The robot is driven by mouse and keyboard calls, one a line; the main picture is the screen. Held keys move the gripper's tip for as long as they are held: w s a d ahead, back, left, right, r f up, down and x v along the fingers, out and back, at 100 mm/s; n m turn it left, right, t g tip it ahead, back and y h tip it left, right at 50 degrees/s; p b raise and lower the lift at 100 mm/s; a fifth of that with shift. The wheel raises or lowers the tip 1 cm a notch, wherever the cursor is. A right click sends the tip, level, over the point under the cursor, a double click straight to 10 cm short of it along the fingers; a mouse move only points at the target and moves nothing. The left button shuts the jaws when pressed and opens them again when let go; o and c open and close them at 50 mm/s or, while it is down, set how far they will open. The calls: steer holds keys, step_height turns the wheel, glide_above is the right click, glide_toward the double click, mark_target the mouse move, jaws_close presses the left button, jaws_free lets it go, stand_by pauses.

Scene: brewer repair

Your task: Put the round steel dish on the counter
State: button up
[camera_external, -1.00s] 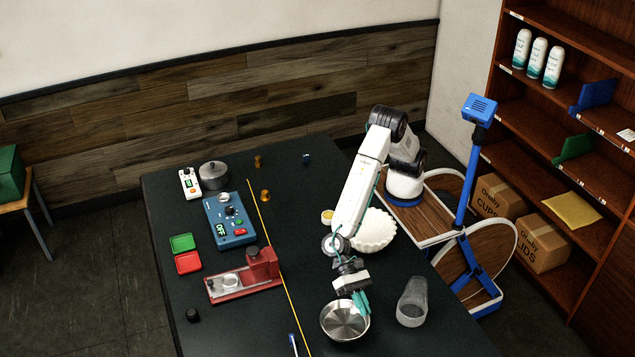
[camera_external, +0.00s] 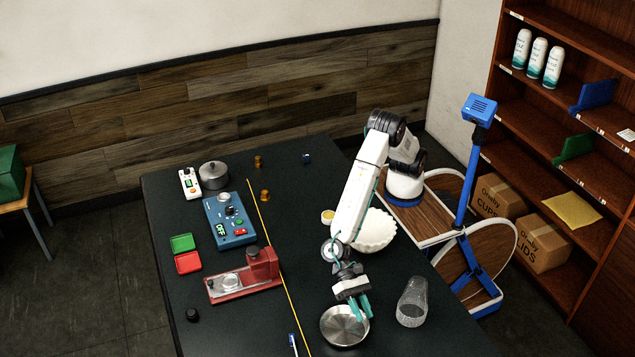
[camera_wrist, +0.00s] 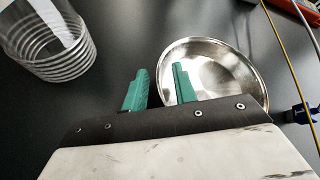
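The round steel dish (camera_external: 345,326) rests on the black counter (camera_external: 230,325) at the front, right of the yellow line. It also shows in the wrist view (camera_wrist: 225,75), with its near rim partly hidden behind my gripper. My gripper (camera_external: 361,306) is just above the right rim of the dish. Its two green fingers are apart, with nothing held between them. In the wrist view my gripper (camera_wrist: 158,85) has its right finger overlapping the dish and its left finger outside the rim. I cannot tell whether a finger touches the dish.
A clear ribbed cup (camera_external: 411,302) stands close to the right of the dish. A white fluted bowl (camera_external: 374,232) sits behind, beside my arm. The counter's front left is mostly clear.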

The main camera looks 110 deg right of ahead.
steer(key=v, duration=1.2)
steer(key=w+d+r+m+t+h, duration=0.2)
steer(key=w+d+r+m+t, duration=0.25)
steer(key=d+m, duration=0.25)
steer(key=w+d+r+m+t+h, duration=0.1)
steer(key=w+d+r+m+t, duration=0.3)
steer(key=d+r+m+t, duration=0.25)
steer(key=s+d+r+m+h, duration=0.2)
steer(key=s+d+m+h, duration=0.15)
steer(key=d+m, duration=0.65)
steer(key=s+d+r+m+h, duration=0.2)
steer(key=d+m+h, duration=0.3)
steer(key=d+m, duration=0.5)
steer(key=s+d+f+m+g+h, duration=0.3)
steer(key=s+d+m+g+h, duration=0.1)
steer(key=s+d+m, duration=1.15)
steer(key=s+a+f+m+g+y, duration=0.1)
steer(key=s+m, duration=0.3)
steer(key=s, duration=0.5)
steer(key=s+a+f+m+g+y, duration=0.1)
steer(key=s+a+f+m+g, duration=0.1)
steer(key=s, duration=0.8)
steer(key=f+m+g, duration=0.1)
steer(key=m+g, duration=0.1)
steer(key=m, duration=0.1)
steer(key=shift+m+y, duration=0.3)
steer(key=shift+y, duration=0.05)
